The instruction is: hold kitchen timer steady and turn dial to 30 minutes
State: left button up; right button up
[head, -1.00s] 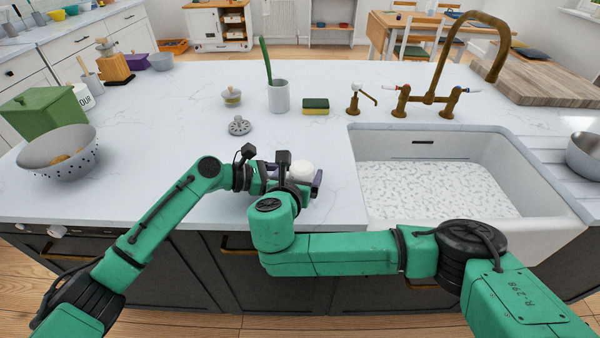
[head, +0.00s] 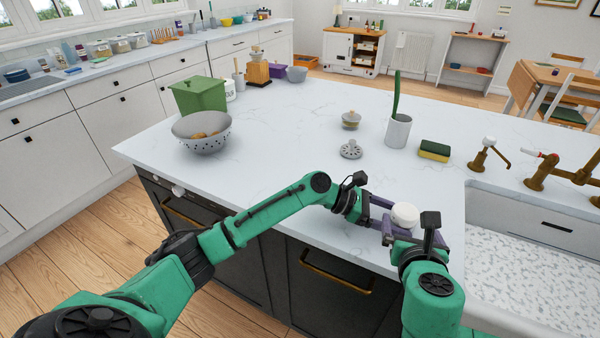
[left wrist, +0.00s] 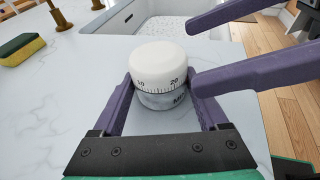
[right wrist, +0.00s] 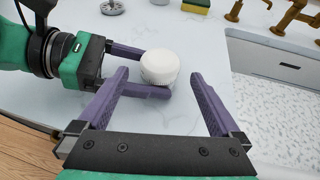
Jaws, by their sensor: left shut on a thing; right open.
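In the left wrist view the numbers 10 and 20 show on the dial's lower rim. My left gripper (left wrist: 160,90) is shut on the timer, its purple fingers either side of the base. The timer also shows in the head view (head: 404,214). My right gripper (right wrist: 160,82) is open, with the timer near and between its fingertips; it does not touch the dial.
A colander (head: 203,138) is at the left. The sink (head: 540,232) lies right of the timer.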

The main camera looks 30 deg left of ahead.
pick_arm(q)
jog(key=shift+a, duration=0.1)
pick_arm(e)
jog(key=a+v, duration=0.1)
jog(key=v, duration=0.7)
jog(key=s+a+r+n+g+y, duration=0.2)
jog(key=s+a+r+y, duration=0.3)
jog(key=a+r+y, duration=0.3)
jog(key=s+a+r+n+g+y, duration=0.3)
jog(key=s+a+r+n+y, duration=0.1)
jog(key=a+r+y, duration=0.4)
jog(key=shift+s+a+r+y, duration=0.2)
jog(key=shift+s+r+y, duration=0.3)
jog(key=shift+s+r, duration=0.3)
jog(key=shift+f, duration=0.1)
